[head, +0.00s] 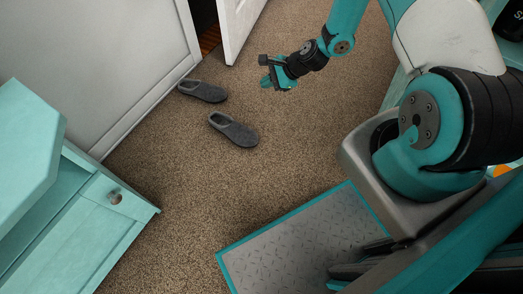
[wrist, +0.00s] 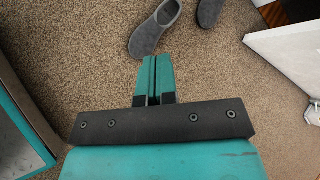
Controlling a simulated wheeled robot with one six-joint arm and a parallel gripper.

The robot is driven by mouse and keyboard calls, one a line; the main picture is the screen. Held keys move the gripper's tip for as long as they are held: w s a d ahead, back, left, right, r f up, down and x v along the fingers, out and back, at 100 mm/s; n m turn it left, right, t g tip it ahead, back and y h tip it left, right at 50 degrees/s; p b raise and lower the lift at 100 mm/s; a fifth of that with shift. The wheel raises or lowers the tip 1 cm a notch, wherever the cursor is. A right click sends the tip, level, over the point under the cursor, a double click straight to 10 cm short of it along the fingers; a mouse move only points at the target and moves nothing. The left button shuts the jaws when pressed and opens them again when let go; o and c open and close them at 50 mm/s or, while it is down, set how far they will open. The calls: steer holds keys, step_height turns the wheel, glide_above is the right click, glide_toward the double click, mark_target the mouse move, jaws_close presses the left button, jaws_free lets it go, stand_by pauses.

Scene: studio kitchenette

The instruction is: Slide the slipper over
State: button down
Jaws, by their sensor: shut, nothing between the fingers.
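Two dark grey slippers lie on the brown carpet. The nearer slipper (head: 234,130) is in the middle of the head view, apart from the wall. The other slipper (head: 203,91) lies beside the white wall, close to the doorway. In the wrist view the nearer slipper (wrist: 154,28) is just beyond my fingertips, and part of the other slipper (wrist: 209,12) is cut off at the top edge. My gripper (head: 270,76) is to the right of both slippers in the head view, above the carpet. Its fingers (wrist: 155,62) are shut together with nothing between them.
A white door (head: 238,25) stands open at the top, beside a dark gap. A mint cabinet (head: 105,215) with a round knob is at the lower left. The carpet (head: 300,135) between the slippers and my base is clear.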

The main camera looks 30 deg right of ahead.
steer(key=s+d+f+m+t+h+b, duration=0.1)
steer(key=s+d+f+m+b, duration=0.15)
steer(key=f, duration=0.65)
steer(key=s+d+f+m+b, duration=0.1)
steer(key=s+f+m+b, duration=0.15)
steer(key=f, duration=0.55)
steer(key=m+t+h+b, duration=0.1)
steer(key=m+b, duration=0.3)
steer(key=m, duration=0.2)
glide_toward(257, 141)
steer(key=s+d, duration=0.3)
steer(key=s, duration=0.2)
steer(key=b+x, duration=0.5)
steer(key=x, duration=0.4)
steer(key=shift+w+r, duration=0.15)
steer(key=shift+w+a+r+b, duration=0.2)
steer(key=shift+w+a+b, duration=0.45)
steer(key=shift+w, duration=0.45)
steer(key=shift+w+a+r, duration=0.15)
steer(key=shift+w+a, duration=0.25)
steer(key=shift+w, duration=0.2)
